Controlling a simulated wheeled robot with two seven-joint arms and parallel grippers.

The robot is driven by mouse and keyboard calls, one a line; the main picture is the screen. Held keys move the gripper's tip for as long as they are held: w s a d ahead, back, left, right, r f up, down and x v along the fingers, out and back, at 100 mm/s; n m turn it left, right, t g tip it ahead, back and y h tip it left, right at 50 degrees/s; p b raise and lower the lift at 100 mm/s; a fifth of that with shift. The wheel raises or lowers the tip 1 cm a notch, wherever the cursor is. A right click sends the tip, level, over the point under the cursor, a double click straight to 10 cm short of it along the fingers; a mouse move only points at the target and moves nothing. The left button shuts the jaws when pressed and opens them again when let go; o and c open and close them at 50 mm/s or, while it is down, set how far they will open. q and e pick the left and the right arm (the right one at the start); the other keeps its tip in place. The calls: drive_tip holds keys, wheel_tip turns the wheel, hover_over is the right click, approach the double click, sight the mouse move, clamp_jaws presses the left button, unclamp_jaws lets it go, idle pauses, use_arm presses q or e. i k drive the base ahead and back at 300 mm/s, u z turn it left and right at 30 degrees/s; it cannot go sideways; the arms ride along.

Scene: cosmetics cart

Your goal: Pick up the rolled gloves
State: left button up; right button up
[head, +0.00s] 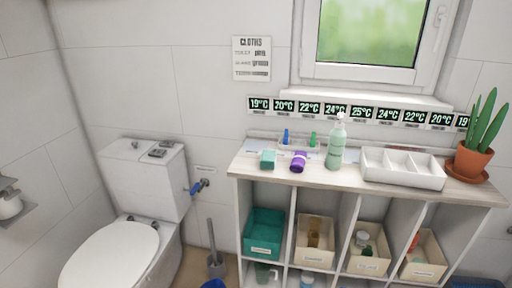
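A small purple roll (299,161) lies on the wooden top of the shelf unit (345,178), near its front edge; it looks like the rolled gloves. Just left of it sits a small teal folded or rolled bundle (267,159), apart from the purple roll. At this size I cannot tell for certain which of the two is the gloves. Neither of my grippers shows in the head view, and nothing touches either bundle.
Behind the rolls is a small tray (298,145) with blue and green bottles. A green pump bottle (336,145), white divided tray (403,168) and potted plant (474,158) stand to the right. Bins fill the cubbies below. A toilet (120,250) is left.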

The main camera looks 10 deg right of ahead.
sight(298, 164)
drive_tip(key=z, duration=0.4)
drive_tip(key=i, duration=1.15)
drive_tip(key=z, duration=1.3)
drive_tip(key=i, duration=0.2)
drive_tip(key=z, duration=0.1)
